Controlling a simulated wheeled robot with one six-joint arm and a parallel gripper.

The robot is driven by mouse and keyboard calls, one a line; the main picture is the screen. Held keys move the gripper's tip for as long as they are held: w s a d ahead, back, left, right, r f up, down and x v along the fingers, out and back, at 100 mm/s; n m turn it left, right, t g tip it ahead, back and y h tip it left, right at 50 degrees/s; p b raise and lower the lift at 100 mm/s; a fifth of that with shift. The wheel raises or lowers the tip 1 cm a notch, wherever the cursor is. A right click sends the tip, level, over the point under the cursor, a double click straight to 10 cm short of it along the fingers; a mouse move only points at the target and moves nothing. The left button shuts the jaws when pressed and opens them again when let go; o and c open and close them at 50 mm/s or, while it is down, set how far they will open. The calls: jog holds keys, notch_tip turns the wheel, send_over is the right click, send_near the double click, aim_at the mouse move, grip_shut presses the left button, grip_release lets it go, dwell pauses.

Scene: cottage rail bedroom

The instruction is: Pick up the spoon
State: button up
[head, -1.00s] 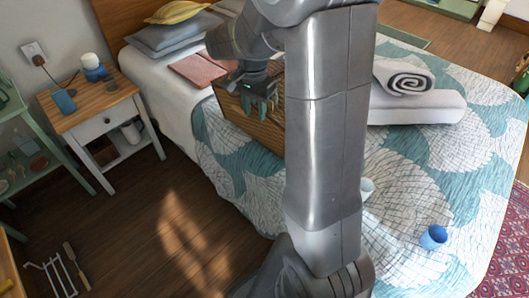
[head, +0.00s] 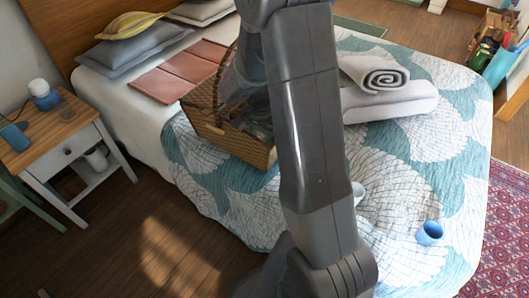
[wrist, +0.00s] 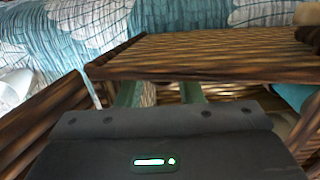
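I cannot make out the spoon in either view. My gripper (wrist: 160,94) is down inside the wicker basket (head: 228,142), which stands on the bed; the basket's rim also shows in the wrist view (wrist: 200,58). Its two green fingers stand apart with woven wall showing between them, and I see nothing held. In the head view my arm and the basket's wall hide most of the gripper and the basket's inside. In the wrist view my gripper's body covers the lower middle.
A teal item (wrist: 291,95) lies at the right in the basket. On the bed are a folded pink cloth (head: 180,72), a rolled towel (head: 375,75) on a folded white one (head: 400,105), and a blue cup (head: 429,233). A nightstand (head: 50,145) stands left; bare floor lies before the bed.

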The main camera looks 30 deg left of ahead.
jog(key=shift+f, duration=0.85)
jog(key=shift+c, duration=0.2)
grip_shut()
jog(key=shift+r, duration=0.1)
